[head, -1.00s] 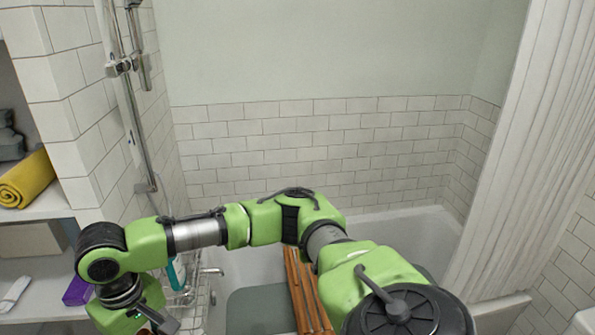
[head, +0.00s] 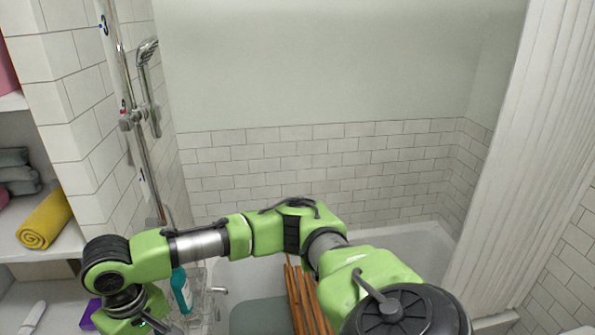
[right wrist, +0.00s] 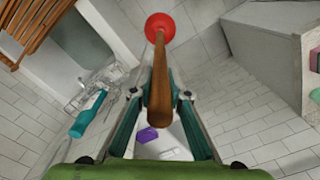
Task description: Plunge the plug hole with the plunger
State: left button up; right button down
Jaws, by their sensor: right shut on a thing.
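The plunger has a red cup (right wrist: 160,27) and a wooden handle (right wrist: 161,85), seen in the right wrist view. My right gripper (right wrist: 160,95) is shut on the handle, with the cup end pointing away from the wrist. What lies beneath the cup, and whether it touches anything, I cannot tell. In the head view my right arm reaches across to the lower left; its gripper is largely cut off at the bottom edge and the plunger does not show there. The white bathtub (head: 410,252) stands behind the arm. The plug hole is not visible. My left gripper is not in view.
A slatted wooden rack (head: 303,292) and a grey panel (head: 262,316) lie at the tub. A teal bottle (head: 181,290) stands by a wire basket near the tap (head: 218,290). Shelves with a yellow towel (head: 45,220) are at left, a white curtain (head: 515,150) at right.

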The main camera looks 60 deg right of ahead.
jog(key=shift+r+p, duration=0.7)
jog(key=shift+r, duration=5.05)
